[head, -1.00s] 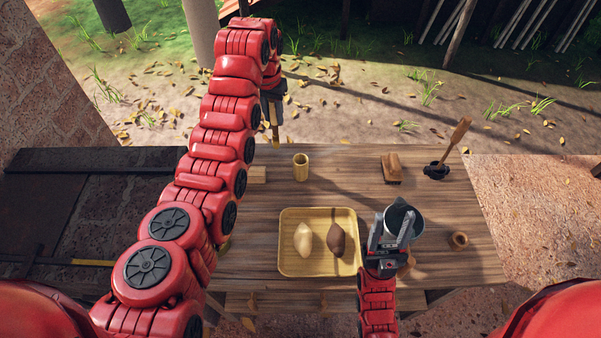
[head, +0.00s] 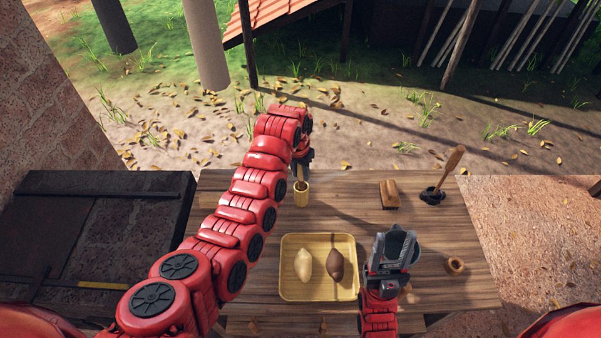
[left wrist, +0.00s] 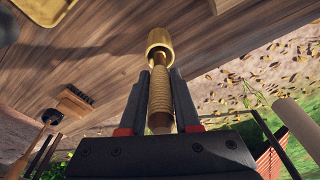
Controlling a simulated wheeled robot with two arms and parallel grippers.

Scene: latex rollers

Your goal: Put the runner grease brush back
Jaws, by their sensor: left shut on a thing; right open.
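The runner grease brush (left wrist: 160,100), with a ribbed, cord-like handle, is between the fingers of my left gripper (left wrist: 159,80), which is shut on it. The bamboo cup (left wrist: 160,40) is straight beyond the brush. In the head view the left gripper (head: 301,168) is above the same cup (head: 301,198), and a thin dark part of the brush shows at its mouth. I cannot tell how deep it sits.
A yellow tray (head: 318,239) holds a pale and a brown lump. A wooden block brush (head: 389,194), a dark holder with a wooden-handled tool (head: 432,195) and a small wooden ring (head: 455,266) stand on the table (head: 350,212). Bare table lies between cup and block.

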